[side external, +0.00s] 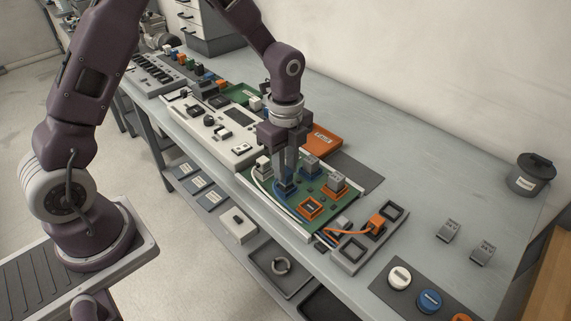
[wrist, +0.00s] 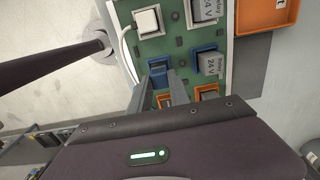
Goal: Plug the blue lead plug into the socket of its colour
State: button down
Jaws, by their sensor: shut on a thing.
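My gripper (side external: 286,176) points down over the green board (side external: 325,224) and is shut on the blue lead plug (side external: 286,188). The plug is low, at the board's left part, and the fingers partly cover it. In the wrist view the fingers (wrist: 160,84) reach to a blue piece (wrist: 158,65) on the board. I cannot tell there how much is plug and how much is blue socket, or whether the plug is fully seated. A blue lead (side external: 287,209) curves along the board's near edge.
A white plug (side external: 263,163) stands beside my gripper. Grey relays (side external: 337,183) stand close on the right, and an orange socket (side external: 311,208) is in front. An orange plug (side external: 376,224) sits in a grey holder (side external: 349,255).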

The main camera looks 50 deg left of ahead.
jog(key=shift+f, duration=0.1)
jog(key=shift+f, duration=0.3)
jog(key=shift+f, duration=0.4)
dwell(0.4)
jog(key=c, duration=0.8)
grip_release()
jog(key=shift+r, duration=0.1)
notch_tip(320, 180, up, 7)
jog(key=shift+f, duration=0.1)
